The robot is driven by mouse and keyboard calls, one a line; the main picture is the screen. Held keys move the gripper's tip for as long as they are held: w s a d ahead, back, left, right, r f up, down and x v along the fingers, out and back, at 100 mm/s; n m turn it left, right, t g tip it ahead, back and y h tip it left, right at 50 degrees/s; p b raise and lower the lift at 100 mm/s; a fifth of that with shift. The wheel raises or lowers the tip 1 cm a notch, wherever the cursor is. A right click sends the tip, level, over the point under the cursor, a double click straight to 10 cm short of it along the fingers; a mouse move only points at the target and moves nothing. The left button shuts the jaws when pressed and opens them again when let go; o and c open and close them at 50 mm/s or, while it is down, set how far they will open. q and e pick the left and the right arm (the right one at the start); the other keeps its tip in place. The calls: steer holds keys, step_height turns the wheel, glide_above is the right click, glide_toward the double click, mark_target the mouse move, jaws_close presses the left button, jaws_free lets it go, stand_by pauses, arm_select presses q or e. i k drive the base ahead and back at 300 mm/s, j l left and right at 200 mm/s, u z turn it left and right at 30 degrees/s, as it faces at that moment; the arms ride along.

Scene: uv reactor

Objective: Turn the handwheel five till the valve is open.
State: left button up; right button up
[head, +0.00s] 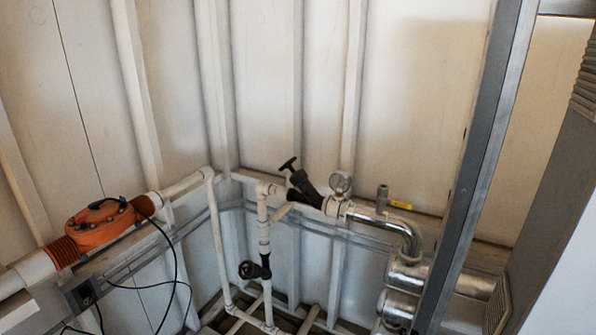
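Two black valve handles show in the head view. The upper one is a T-shaped black handle (288,164) on a tilted black valve body (304,188), set in the white pipework near the middle. The lower one is a small round black handwheel (250,270) on a black valve (266,266) in the vertical white pipe. I see no number on either, so I cannot tell which is handwheel five, nor whether either valve is open. Neither of my grippers is in view, and nothing touches the handles.
A round gauge (341,184) stands right of the upper valve, before a shiny metal pipe (385,219). An orange unit (101,225) with loose black cables sits at left. A grey upright post (478,165) crosses the right side, beside a grey cabinet (550,185).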

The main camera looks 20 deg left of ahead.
mark_target(288, 164)
steer(key=i+l, duration=0.2)
steer(key=l, duration=0.15)
steer(key=i+l+z, duration=0.1)
steer(key=l, duration=0.25)
steer(key=i+l, duration=0.25)
steer(key=l+z, duration=0.05)
steer(key=l, duration=0.05)
